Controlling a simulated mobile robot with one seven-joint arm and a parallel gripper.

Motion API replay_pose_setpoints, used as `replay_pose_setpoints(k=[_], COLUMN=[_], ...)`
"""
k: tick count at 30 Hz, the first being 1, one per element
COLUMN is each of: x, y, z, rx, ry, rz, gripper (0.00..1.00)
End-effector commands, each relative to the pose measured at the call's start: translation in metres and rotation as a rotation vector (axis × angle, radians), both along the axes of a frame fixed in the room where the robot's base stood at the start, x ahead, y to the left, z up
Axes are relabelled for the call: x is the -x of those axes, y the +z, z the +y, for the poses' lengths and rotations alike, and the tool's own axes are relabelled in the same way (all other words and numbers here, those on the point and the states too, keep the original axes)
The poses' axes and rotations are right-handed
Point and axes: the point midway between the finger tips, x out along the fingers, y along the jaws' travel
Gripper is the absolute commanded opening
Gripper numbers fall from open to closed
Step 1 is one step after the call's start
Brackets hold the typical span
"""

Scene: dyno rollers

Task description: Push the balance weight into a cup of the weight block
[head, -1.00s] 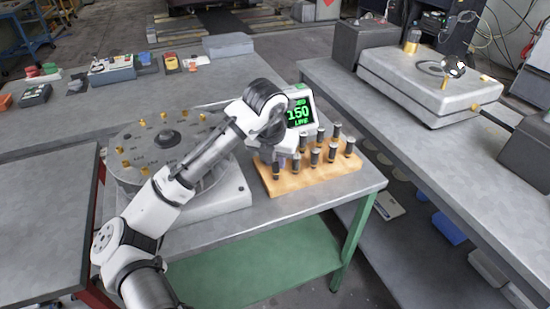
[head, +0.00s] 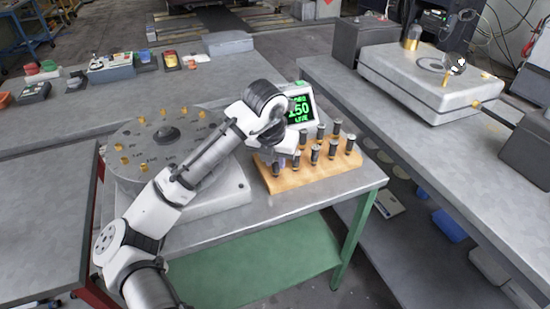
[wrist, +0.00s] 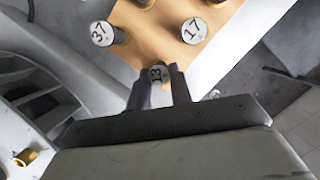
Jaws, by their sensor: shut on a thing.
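My gripper (wrist: 158,88) is shut on a dark cylindrical balance weight with a pale top marked 13 (wrist: 158,74), one finger on each side of it. In the head view my gripper (head: 285,152) is at the left back part of the wooden weight block (head: 318,179), mostly behind my own arm. Several dark weights with pale tops stand in the block. In the wrist view the weights marked 37 (wrist: 102,33) and 17 (wrist: 193,30) stand beyond the held one. The lower end of the held weight is hidden, so I cannot tell how deep it sits.
A round grey disc (head: 150,153) with brass cups around its rim stands left of the block. A display (head: 300,110) reading 150 stands behind the block. The block is close to the bench's right edge. A second bench (head: 400,118) is at right.

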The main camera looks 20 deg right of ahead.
Motion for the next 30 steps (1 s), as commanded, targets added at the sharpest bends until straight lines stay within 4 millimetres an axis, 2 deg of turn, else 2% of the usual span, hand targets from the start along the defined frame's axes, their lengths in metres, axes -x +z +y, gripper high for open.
replay_pose_setpoints(k=[1, 6, 7, 17, 23, 30], x=[0.0, 0.0, 0.0, 0.001, 0.007, 0.021], y=[-0.001, 0.0, 0.0, 0.003, 0.032, 0.087], z=[0.0, 0.0, 0.0, 0.001, 0.006, 0.016], rx=[0.0, 0.0, 0.0, 0.0, 0.001, 0.0], ry=[0.0, 0.0, 0.0, 0.0, 0.0, 0.0], rz=[0.0, 0.0, 0.0, 0.0, -0.005, -0.005], gripper=[0.22, 0.45, 0.46, 0.46, 0.46, 0.46])
